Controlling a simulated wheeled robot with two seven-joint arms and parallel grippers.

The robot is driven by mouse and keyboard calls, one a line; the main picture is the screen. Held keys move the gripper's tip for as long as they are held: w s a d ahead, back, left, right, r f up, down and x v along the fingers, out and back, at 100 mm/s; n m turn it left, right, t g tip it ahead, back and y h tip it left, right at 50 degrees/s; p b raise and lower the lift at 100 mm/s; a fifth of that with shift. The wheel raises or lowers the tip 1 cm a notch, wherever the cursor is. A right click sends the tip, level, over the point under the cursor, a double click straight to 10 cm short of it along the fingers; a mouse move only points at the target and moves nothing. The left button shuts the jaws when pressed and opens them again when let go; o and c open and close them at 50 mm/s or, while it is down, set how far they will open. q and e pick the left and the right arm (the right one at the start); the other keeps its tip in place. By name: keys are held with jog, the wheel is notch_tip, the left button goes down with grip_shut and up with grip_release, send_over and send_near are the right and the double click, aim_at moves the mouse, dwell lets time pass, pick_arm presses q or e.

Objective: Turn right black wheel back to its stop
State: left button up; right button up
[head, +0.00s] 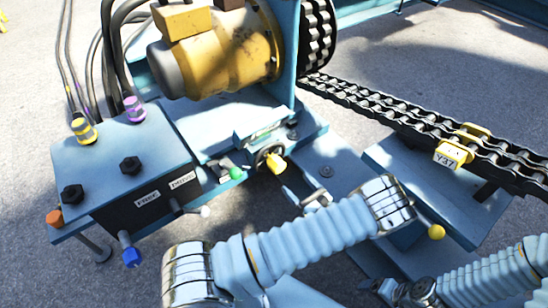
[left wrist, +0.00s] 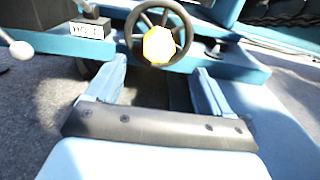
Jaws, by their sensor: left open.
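The right black wheel (head: 259,158) is a small spoked handwheel with a yellow knob (head: 276,163), on the front of the blue machine frame. In the left wrist view the wheel (left wrist: 133,38) stands straight ahead, at the top centre, its yellow knob (left wrist: 159,45) covering part of the spokes. My left gripper (left wrist: 158,78) is open and empty, its two blue fingers spread below and short of the wheel, apart from it. In the head view the left gripper (head: 303,192) is mostly hidden behind my bellows-covered arm.
A yellow motor (head: 225,50) stands behind. A chain (head: 400,118) with a yellow tag (head: 452,156) runs to the right.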

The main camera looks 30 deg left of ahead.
aim_at(281, 168)
pick_arm(q)
jog(key=x, duration=1.1)
jog(key=shift+a, duration=0.35)
jog(key=c, duration=1.4)
